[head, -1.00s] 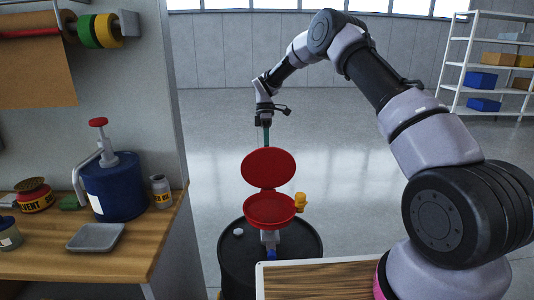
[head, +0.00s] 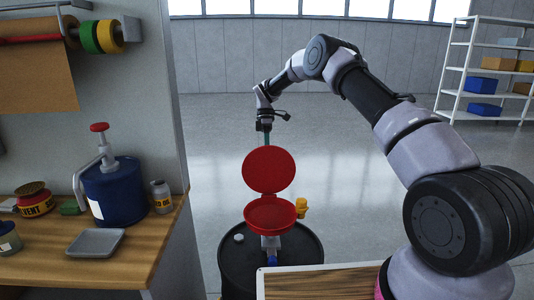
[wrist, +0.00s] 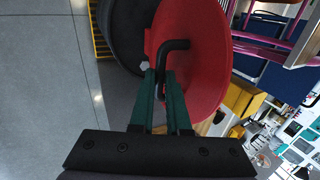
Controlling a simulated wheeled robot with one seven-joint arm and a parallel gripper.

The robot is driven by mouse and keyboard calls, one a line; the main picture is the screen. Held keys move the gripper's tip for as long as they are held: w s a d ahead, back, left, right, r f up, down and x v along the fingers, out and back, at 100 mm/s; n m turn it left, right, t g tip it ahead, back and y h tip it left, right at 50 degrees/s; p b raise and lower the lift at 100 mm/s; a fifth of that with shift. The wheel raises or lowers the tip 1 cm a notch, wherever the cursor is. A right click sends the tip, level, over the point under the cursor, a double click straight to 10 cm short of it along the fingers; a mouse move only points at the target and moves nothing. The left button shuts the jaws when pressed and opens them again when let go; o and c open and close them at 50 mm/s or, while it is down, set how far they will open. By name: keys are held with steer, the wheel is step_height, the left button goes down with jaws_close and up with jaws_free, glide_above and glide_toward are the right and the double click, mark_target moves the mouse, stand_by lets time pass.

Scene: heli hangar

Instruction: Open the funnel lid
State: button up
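The red funnel (head: 270,214) sits on top of a black drum (head: 235,262). Its round red lid (head: 268,171) stands raised, close to upright, above the funnel's back edge, with the funnel mouth uncovered. In the wrist view the lid (wrist: 205,75) fills the upper middle, with a bent black handle (wrist: 176,45) on its face. My gripper (wrist: 161,78) has green fingers, closed on either side of the handle's end. In the head view my gripper (head: 267,138) is behind the lid's top edge, and the lid hides the fingertips and handle.
A yellow fitting (head: 301,207) and a white cap (head: 238,238) are beside the funnel. A workbench (head: 130,257) with a blue pump can (head: 115,190) stands left. A wooden-topped surface (head: 320,282) is in front. Shelves (head: 490,65) stand far right. The floor behind the drum is clear.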

steer(key=o, duration=0.4)
steer(key=shift+d+f, duration=0.1)
steer(key=shift+f, duration=0.1)
steer(key=shift+o, duration=0.2)
steer(key=shift+r, duration=0.1)
steer(key=shift+r, duration=0.1)
steer(key=v, duration=1)
steer(key=shift+r, duration=0.25)
